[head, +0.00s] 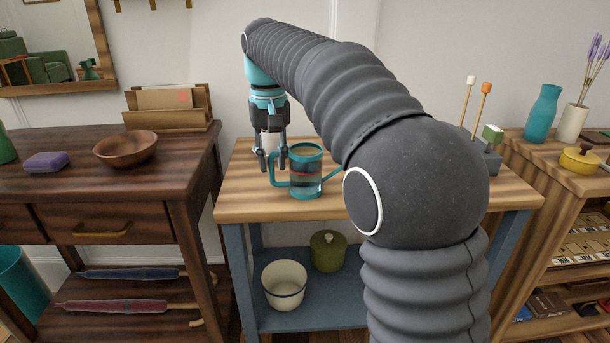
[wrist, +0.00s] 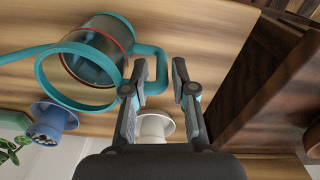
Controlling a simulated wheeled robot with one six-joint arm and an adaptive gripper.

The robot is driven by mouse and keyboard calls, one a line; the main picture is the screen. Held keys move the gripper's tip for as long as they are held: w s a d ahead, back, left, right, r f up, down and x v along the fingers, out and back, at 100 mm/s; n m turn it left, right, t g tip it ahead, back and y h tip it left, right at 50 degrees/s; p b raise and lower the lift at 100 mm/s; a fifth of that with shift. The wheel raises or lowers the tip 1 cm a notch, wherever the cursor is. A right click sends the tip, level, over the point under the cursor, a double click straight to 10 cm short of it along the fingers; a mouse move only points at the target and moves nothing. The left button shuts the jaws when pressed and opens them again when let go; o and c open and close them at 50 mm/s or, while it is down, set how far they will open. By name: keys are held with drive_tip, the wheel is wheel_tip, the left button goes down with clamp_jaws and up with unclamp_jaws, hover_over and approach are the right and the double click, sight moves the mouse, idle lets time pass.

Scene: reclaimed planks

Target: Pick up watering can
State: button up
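The watering can (head: 306,175) stands upright on the wooden top of the blue table. It has a clear body with teal rims, a red band, a teal loop handle on its left and a spout on its right, partly behind my arm. In the wrist view the can (wrist: 98,45) is at upper left, its handle reaching toward the fingers. My gripper (head: 272,163) points down just left of the can, beside the handle. In the wrist view my gripper (wrist: 161,70) is open, with the handle's outer end at the gap between the fingertips. Contact cannot be told.
A dark cabinet (head: 100,170) with a wooden bowl (head: 125,149) borders the table's left. A grey block with sticks (head: 485,158) stands right. The table's front strip is clear.

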sight(272, 173)
wheel_tip(272, 173, down, 4)
drive_tip(key=shift+a+f, duration=0.1)
drive_tip(key=shift+c, duration=0.3)
clamp_jaws()
drive_tip(key=shift+r, duration=0.25)
